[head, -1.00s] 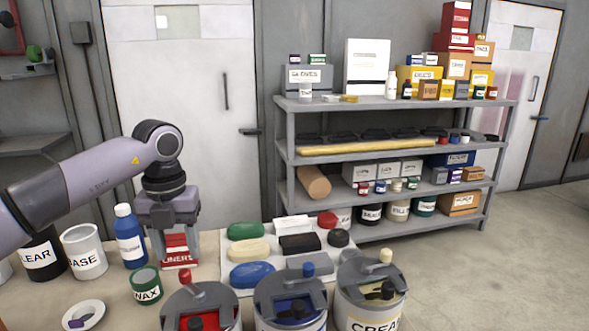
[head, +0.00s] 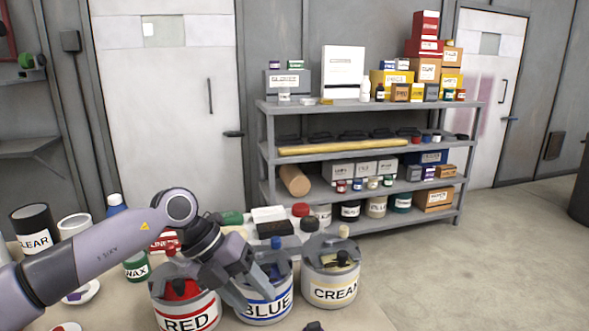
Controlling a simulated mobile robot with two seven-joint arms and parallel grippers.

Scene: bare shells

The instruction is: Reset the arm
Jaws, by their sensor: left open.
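My left arm comes in from the left. Its gripper (head: 244,294) points down and to the right, in front of the can labelled BLUE (head: 266,312) and beside the can labelled RED (head: 186,318). The gripper is open and I see nothing held in it. The fingertips are partly lost against the cans, so I cannot tell whether they touch one. The red box of liners (head: 166,242) stands on the table, partly hidden behind my arm.
The can labelled CREAM (head: 331,291) stands right of the blue one. Behind the cans are sponges and blocks, including a black block (head: 275,228). A green WAX jar (head: 137,268) and a white pot (head: 75,226) stand left. A loaded shelf (head: 360,155) and open floor lie beyond.

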